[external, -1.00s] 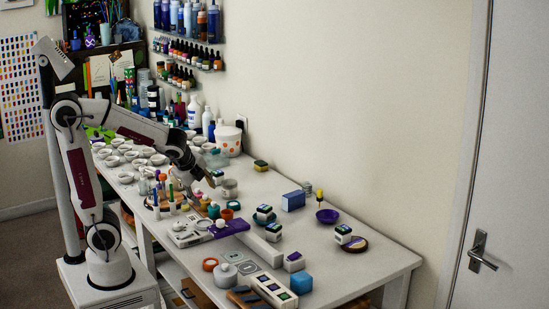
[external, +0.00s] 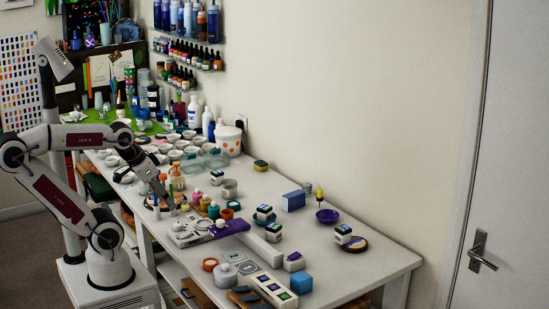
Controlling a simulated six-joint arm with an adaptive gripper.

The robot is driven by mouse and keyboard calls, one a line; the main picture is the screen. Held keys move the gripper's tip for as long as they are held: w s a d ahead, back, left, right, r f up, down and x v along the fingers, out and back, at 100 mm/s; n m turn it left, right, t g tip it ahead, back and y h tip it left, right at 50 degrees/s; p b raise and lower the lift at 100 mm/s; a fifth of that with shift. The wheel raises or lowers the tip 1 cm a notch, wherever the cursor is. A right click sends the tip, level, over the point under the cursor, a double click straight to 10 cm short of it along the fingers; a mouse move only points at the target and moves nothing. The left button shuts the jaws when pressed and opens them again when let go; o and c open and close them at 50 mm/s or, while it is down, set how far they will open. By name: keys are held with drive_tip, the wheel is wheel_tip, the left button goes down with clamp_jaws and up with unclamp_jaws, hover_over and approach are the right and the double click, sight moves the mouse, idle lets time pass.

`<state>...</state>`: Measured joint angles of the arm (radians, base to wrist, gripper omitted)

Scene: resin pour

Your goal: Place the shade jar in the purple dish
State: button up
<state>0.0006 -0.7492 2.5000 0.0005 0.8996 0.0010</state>
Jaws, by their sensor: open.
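A small purple dish (external: 327,217) sits on the right half of the table near the wall and looks empty. Several small white jars with dark lids could be the shade jar, and I cannot tell which. One jar (external: 217,177) stands near the table's middle, one (external: 264,212) on a teal dish, one (external: 273,232) by a white bar, one (external: 343,233) on a dark purple round dish with a tan rim, and one (external: 294,261) near the front. My gripper (external: 170,205) is open, pointing down among small bottles left of these jars, with no jar visible in it.
A blue box (external: 292,201) stands left of the purple dish. Small coloured bottles and a scale (external: 187,234) crowd the area by my gripper. White cups (external: 176,155) fill the far left. Table room right of the blue cube (external: 301,283) is clear.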

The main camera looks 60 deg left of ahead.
drive_tip(key=shift+o, duration=0.4)
drive_tip(key=w+d+f+n+t+h, duration=0.1)
drive_tip(key=w+d+t+h, duration=0.1)
drive_tip(key=w+d, duration=0.7)
drive_tip(key=w+d+f+t+h, duration=0.15)
drive_tip(key=w+d, duration=0.25)
drive_tip(key=w, duration=0.8)
drive_tip(key=w+d+f+n+t+y, duration=0.2)
drive_tip(key=w+f+y, duration=0.15)
drive_tip(key=w, duration=0.35)
drive_tip(key=n+t+y, duration=0.1)
drive_tip(key=y, duration=0.3)
approach(273, 226)
drive_tip(key=w, duration=0.1)
drive_tip(key=w+d, duration=0.1)
drive_tip(key=shift+w+f, duration=0.25)
drive_tip(key=shift+w, duration=0.05)
drive_tip(key=shift+s+a+f+t+y, duration=0.25)
drive_tip(key=shift+a+f+y, duration=0.25)
drive_tip(key=shift+y, duration=0.2)
drive_tip(key=shift+w+f+n, duration=0.1)
drive_tip(key=shift+n, duration=0.2)
drive_tip(key=shift+x, duration=1.2)
